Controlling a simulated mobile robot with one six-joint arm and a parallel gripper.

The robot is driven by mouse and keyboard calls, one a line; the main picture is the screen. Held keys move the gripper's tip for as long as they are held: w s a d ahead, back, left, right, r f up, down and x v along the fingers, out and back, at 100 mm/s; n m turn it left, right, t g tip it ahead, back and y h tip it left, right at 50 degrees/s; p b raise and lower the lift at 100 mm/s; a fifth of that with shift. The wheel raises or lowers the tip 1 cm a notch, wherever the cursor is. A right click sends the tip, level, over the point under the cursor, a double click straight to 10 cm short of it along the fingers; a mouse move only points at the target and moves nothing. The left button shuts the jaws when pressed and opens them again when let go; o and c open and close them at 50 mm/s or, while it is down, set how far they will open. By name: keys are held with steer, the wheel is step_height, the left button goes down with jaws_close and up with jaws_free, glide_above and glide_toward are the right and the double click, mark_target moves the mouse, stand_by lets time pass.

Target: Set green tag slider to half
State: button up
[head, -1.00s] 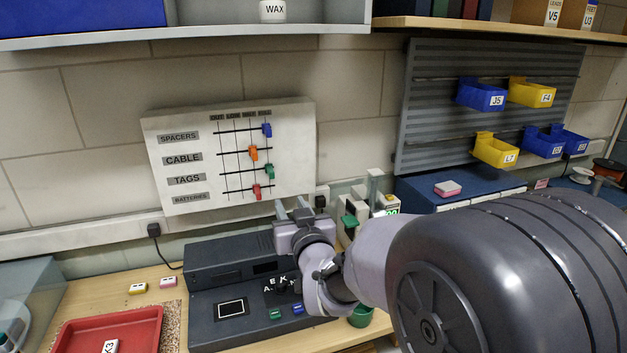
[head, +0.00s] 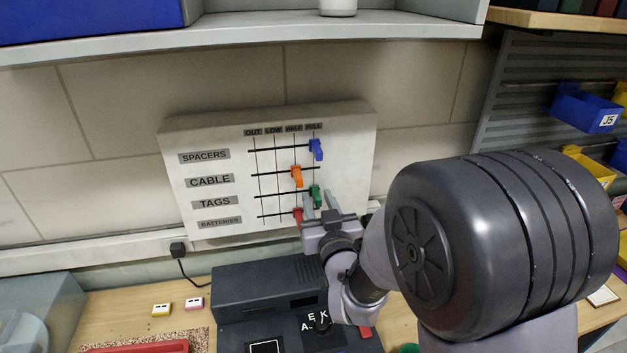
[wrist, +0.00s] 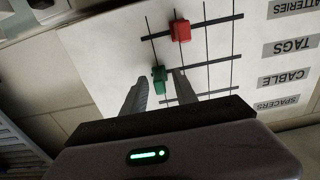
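The white board (head: 215,140) on the wall has rows marked SPACERS, CABLE, TAGS and BATTERIES and columns OUT, LOW, HALF and FULL. The green tag slider (head: 317,196) sits at the right end of the TAGS row, at FULL. My gripper (head: 317,202) is at the board's lower right, just at the green slider. In the wrist view the green slider (wrist: 158,79) shows between the two open fingers (wrist: 160,82), one on each side. I cannot tell whether either finger touches it.
The red slider (head: 298,216) is close below, near HALF, beside a finger. The orange slider (head: 297,176) is at HALF and the blue slider (head: 317,149) at FULL. A dark device (head: 240,289) stands on the bench below; a shelf (head: 240,42) is above.

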steer(key=shift+w, duration=0.2)
steer(key=shift+s, duration=0.15)
steer(key=shift+c, duration=1)
jaws_close()
steer(key=shift+r, duration=0.15)
